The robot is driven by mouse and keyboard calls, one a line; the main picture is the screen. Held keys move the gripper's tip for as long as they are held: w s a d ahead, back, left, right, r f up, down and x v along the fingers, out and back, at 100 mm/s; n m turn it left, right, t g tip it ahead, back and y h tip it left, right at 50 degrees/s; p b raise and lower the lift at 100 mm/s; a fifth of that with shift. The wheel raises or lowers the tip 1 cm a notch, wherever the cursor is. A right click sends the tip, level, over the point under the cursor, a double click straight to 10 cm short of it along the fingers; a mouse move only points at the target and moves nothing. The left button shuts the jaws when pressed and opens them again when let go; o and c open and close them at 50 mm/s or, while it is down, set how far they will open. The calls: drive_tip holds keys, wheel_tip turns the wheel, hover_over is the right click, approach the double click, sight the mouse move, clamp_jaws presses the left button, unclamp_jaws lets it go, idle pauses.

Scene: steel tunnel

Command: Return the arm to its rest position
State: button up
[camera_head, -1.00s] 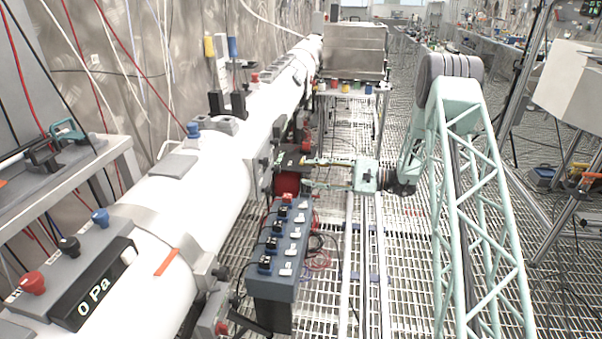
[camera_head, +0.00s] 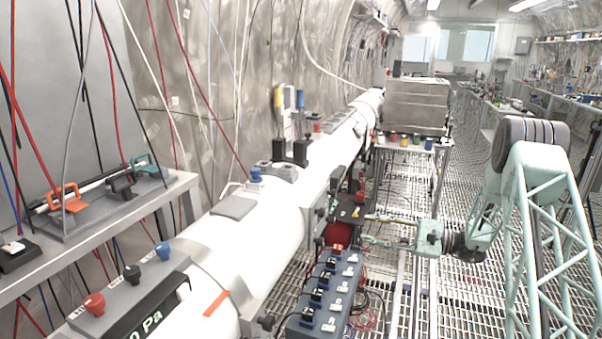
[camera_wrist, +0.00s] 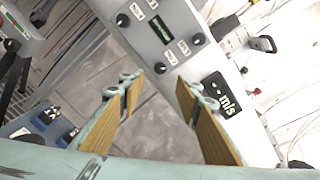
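My mint-green arm stands at the right of the head view and reaches left toward the white pipe (camera_head: 262,222). My gripper (camera_head: 366,229) is at its end, beside a dark box with a red part (camera_head: 338,233) on the pipe's right side. In the wrist view my gripper (camera_wrist: 158,84) is open, with two wood-faced fingers apart and nothing between them. Past the fingers lies a pale panel (camera_wrist: 165,30) with black knobs and small displays. I cannot tell whether a fingertip touches anything.
A blue-grey switch box (camera_head: 327,295) stands below my gripper. A table with coloured cups (camera_head: 417,142) is behind it. A shelf with orange and teal clamps (camera_head: 100,190) is at the left. Open grating floor (camera_head: 480,285) lies around my arm.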

drive_tip(key=s+a+r+n+g+h, duration=0.2)
drive_tip(key=s+a+r+n+g, duration=0.25)
drive_tip(key=s+a+r, duration=0.75)
drive_tip(key=s+a+r+n+g+h, duration=0.25)
drive_tip(key=s+r, duration=0.25)
drive_tip(key=s, duration=0.3)
drive_tip(key=s+a+r+n+g+h, duration=0.1)
drive_tip(key=s+a+r+h, duration=0.1)
drive_tip(key=s+a+r, duration=0.4)
drive_tip(key=s+d+r+n+h, duration=0.1)
drive_tip(key=s+r+h, duration=0.1)
drive_tip(key=s, duration=0.7)
drive_tip(key=s+d+r+n+h, duration=0.1)
drive_tip(key=s+r+n+h, duration=0.1)
drive_tip(key=s, duration=0.7)
drive_tip(key=s+d+n+t+h, duration=0.1)
drive_tip(key=s+d+t+h, duration=0.1)
drive_tip(key=s, duration=0.7)
drive_tip(key=s+d+r+n+t+h, duration=0.1)
drive_tip(key=s+d+n+t+h, duration=0.1)
drive_tip(key=s+d, duration=0.3)
drive_tip(key=shift+s+r+h, duration=0.25)
drive_tip(key=shift+s+h, duration=0.6)
drive_tip(key=shift+s, duration=1.15)
drive_tip(key=shift+w, duration=0.1)
